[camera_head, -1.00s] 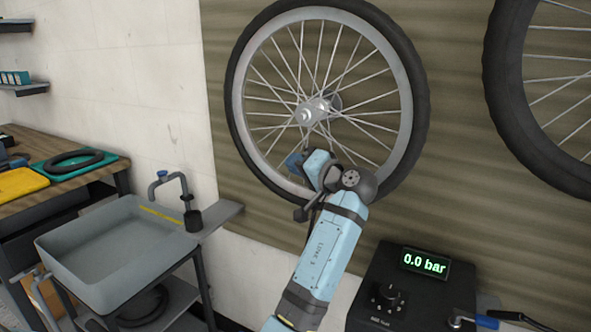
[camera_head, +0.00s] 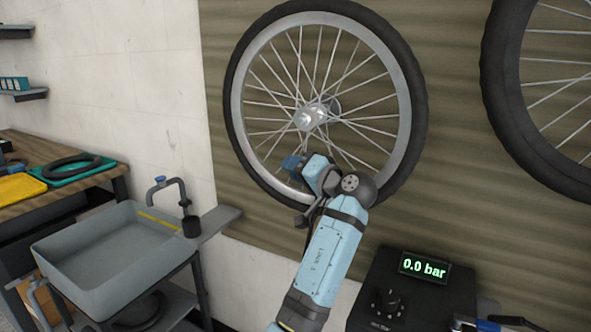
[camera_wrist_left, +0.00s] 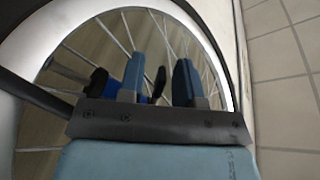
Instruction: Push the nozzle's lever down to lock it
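The bicycle wheel (camera_head: 236,115) hangs upright against the panel, and its rim and spokes fill much of the left wrist view (camera_wrist_left: 205,40). My left gripper (camera_head: 294,163) is at the lower part of the wheel, in front of the spokes. In the left wrist view its two fingers (camera_wrist_left: 158,70) stand apart. A small blue and black part (camera_wrist_left: 99,80), seemingly the nozzle, shows beside and behind the left finger. A dark piece (camera_wrist_left: 160,82), perhaps its lever, shows between the fingers. Contact with the fingers cannot be told.
A black pump box (camera_head: 372,285) with a display (camera_head: 424,267) reading 0.0 bar stands at the lower right. A grey sink (camera_head: 110,255) with a tap (camera_head: 172,183) and a wooden workbench (camera_head: 60,205) are at the left. Another wheel (camera_head: 510,100) hangs at the right.

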